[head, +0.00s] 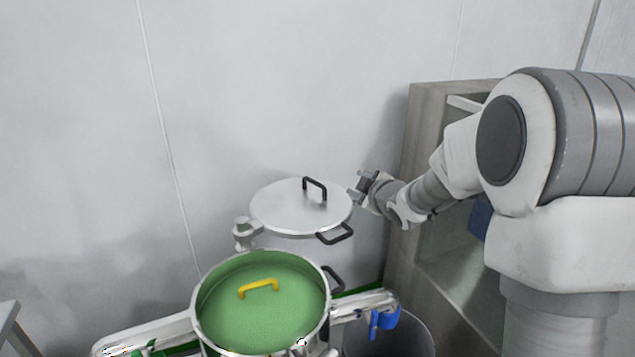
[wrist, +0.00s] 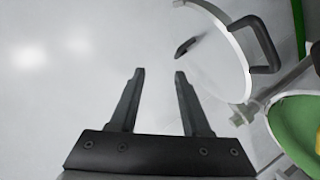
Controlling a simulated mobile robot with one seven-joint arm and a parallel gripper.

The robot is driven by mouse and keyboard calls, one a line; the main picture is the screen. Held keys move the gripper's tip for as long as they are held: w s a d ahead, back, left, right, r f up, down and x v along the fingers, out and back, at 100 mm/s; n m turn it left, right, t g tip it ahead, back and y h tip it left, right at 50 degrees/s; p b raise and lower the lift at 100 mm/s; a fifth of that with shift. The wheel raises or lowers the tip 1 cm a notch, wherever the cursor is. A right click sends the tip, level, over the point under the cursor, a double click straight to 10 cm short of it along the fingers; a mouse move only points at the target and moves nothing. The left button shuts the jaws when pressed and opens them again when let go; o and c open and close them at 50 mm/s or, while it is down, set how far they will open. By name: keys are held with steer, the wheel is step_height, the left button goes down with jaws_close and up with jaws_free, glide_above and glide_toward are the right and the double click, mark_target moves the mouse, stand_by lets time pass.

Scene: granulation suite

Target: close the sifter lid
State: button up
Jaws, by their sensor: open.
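The sifter lid (head: 280,212) is a round pale metal disc with a black handle on top and another black handle at its rim. It is swung out on a hinge post (head: 245,233) behind the sifter bowl (head: 207,310), which shows a green interior. In the wrist view the lid (wrist: 215,68) is at the upper right and part of the bowl (wrist: 293,125) at the right edge. My gripper (head: 357,187) is by the lid's right edge in the head view. In the wrist view my gripper (wrist: 159,74) is open, with nothing between its fingers.
A yellow handle (head: 259,287) sits within the green bowl. A blue clamp (head: 384,320) hangs on the sifter's right arm. A grey bin stands below it. A cabinet (head: 425,150) stands behind my arm, and a pale wall is close behind the lid.

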mark_target(318, 185)
steer(key=w+a+f+n+y+b, duration=0.1)
steer(key=w+a+f+n+y, duration=0.2)
steer(key=f, duration=0.3)
steer(key=x, duration=1.7)
steer(key=shift+w+a, duration=0.1)
jaws_close()
stand_by(1.0)
